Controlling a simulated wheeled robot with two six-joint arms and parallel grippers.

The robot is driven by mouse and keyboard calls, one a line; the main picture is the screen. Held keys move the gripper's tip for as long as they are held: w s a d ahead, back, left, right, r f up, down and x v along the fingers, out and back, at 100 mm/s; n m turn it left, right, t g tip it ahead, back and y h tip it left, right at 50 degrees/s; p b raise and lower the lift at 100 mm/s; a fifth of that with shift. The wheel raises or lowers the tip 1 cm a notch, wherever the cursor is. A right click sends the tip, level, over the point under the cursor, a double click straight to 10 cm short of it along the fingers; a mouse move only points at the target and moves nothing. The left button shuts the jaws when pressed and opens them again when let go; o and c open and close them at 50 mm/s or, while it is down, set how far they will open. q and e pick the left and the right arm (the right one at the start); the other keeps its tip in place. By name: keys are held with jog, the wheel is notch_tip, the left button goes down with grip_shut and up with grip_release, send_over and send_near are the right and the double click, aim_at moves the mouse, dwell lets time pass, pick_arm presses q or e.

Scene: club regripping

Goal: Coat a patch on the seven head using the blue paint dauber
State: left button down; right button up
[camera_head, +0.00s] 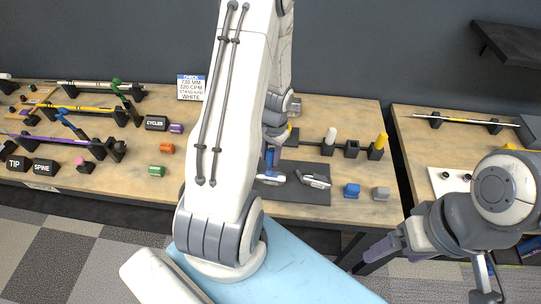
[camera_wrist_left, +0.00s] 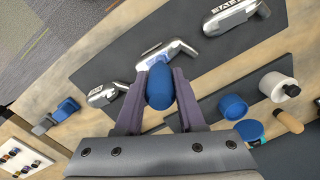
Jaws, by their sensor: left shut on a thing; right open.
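My left gripper (camera_wrist_left: 160,76) is shut on the blue paint dauber (camera_wrist_left: 158,92), whose rounded blue end shows between the fingers. In the head view the dauber (camera_head: 270,157) is partly hidden by my left arm. Its far end is hidden in the left wrist view, so I cannot tell whether it touches the silver club head (camera_wrist_left: 178,50) just beyond it. Another club head (camera_wrist_left: 105,94) lies to the left, and one with lettering (camera_wrist_left: 232,15) at the top. I cannot read which is the seven. My right gripper (camera_head: 380,248) is open and empty at the lower right.
The heads lie on a dark mat (camera_head: 310,197). A blue block (camera_head: 351,190) and grey block (camera_head: 381,193) stand right of it. A rack with white and yellow-topped handles (camera_head: 381,141) stands behind. Clubs lie on the bench at left.

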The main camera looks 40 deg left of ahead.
pick_arm(q)
jog(key=shift+w+a+f+b, duration=0.1)
jog(key=shift+f+b, duration=0.15)
jog(key=shift+f, duration=0.1)
jog(key=shift+w+a+f+b, duration=0.1)
jog(key=shift+f+b, duration=0.1)
jog(key=shift+f, duration=0.15)
jog(key=shift+d, duration=0.1)
jog(key=shift+w+d, duration=0.5)
jog(key=shift+d, duration=0.35)
jog(key=shift+w+d, duration=0.45)
jog(key=shift+d, duration=0.4)
jog(key=shift+s+a, duration=0.5)
jog(key=shift+a, duration=0.4)
jog(key=shift+s+a, duration=0.45)
jog(key=shift+a, duration=0.4)
jog(key=shift+r, duration=0.1)
jog(key=shift+s+d+r+p, duration=0.25)
jog(key=shift+r+p, duration=0.5)
jog(key=shift+r, duration=0.2)
jog(key=shift+s+d+r+p, duration=0.25)
jog(key=shift+r+p, duration=0.45)
jog(key=shift+r, duration=0.2)
jog(key=shift+s+d+r+p, duration=0.15)
jog(key=shift+s+r+p, duration=0.1)
jog(key=shift+r+p, duration=0.6)
jog(key=shift+r, duration=0.15)
